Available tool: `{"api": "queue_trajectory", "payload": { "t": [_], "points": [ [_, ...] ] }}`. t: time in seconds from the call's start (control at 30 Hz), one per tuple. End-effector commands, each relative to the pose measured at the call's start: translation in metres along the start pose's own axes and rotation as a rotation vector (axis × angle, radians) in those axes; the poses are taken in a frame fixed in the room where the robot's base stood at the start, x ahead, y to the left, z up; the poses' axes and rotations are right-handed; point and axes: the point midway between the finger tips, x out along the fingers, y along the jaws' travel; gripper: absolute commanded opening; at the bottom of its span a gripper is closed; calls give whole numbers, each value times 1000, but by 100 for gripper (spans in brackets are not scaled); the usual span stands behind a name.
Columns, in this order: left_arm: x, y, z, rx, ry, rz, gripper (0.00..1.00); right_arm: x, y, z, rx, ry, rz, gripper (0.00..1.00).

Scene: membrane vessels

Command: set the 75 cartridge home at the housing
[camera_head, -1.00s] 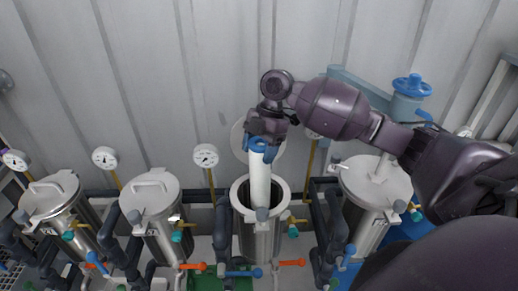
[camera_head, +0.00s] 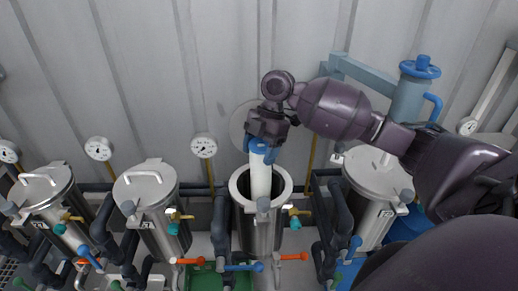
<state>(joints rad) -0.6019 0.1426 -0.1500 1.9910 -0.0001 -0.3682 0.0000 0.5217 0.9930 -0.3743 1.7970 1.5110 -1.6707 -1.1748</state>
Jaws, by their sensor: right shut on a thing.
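The cartridge (camera_head: 261,178) is a white upright cylinder with a blue top end. Its lower part is inside the open mouth of the steel housing (camera_head: 240,192), whose inner depth is dark. My right gripper (camera_head: 262,146) is shut on the cartridge's blue top end, above the housing rim. The cartridge's lower end is hidden inside the housing, and I cannot read a number on it. My left gripper is not in view.
Lidded steel vessels stand to the left (camera_head: 147,205) and right (camera_head: 376,185) of the open housing. A round gauge (camera_head: 204,146) stands behind. Dark pipes, a blue valve handle (camera_head: 244,267) and an orange handle (camera_head: 294,257) lie in front. A corrugated wall closes the back.

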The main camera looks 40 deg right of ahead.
Motion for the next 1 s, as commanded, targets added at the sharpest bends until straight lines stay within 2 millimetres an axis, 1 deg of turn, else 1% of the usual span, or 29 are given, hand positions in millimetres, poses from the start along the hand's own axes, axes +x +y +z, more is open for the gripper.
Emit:
{"api": "queue_trajectory", "payload": {
  "t": [0.03,0.1,0.5,1.0],
  "points": [
    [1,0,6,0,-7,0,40,4,0,2,0,0,0,18],
    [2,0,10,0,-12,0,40,7,0,3,0,0,0,18],
    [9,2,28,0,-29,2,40,23,0,10,1,1,-1,18],
    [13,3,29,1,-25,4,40,44,0,19,1,1,-1,18]
  ]
}}
